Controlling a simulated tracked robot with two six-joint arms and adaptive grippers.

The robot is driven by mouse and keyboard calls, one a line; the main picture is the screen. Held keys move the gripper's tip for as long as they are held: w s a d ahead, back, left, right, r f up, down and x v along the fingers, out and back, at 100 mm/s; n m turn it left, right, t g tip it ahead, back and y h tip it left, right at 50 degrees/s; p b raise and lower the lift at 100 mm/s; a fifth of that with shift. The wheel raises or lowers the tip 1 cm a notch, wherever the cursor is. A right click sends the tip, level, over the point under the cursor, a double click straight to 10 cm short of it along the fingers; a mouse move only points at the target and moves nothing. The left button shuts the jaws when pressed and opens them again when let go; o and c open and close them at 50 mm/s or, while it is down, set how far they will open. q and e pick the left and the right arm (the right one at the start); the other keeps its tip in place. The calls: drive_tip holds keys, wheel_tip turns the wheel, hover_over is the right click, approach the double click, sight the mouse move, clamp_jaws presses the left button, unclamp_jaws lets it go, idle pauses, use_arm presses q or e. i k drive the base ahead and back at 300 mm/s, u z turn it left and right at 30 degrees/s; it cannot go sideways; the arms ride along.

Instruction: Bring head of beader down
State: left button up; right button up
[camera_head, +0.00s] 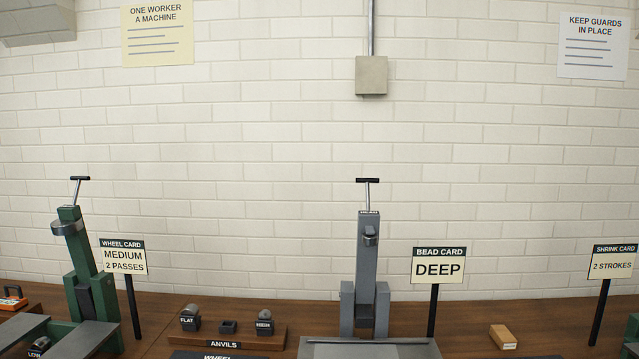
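A grey machine (367,265) stands upright at the centre, beside the bead card (438,267), which reads "DEEP"; I take it as the beader. It has a tall column with a T-handle (368,181) on a rod at the top. A small dark grey part (370,236) sits on the column's upper front. Two short side blocks flank the column's foot, and a flat grey plate (370,349) lies in front. The small label on the column top is too small to read. Neither of my grippers is in view.
A green machine (75,235) with a similar handle stands left by the wheel card (123,258). An anvils rack (227,334) lies between the machines. A wooden block (503,337) and the shrink card (613,263) are right. A brick wall (270,150) closes the back.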

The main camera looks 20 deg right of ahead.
sight(369, 221)
drive_tip(key=z, duration=0.55)
drive_tip(key=i, duration=0.15)
drive_tip(key=u, duration=2.35)
drive_tip(key=k, duration=2.7)
drive_tip(key=z, duration=1)
drive_tip(key=i, duration=1)
drive_tip(key=u, duration=0.1)
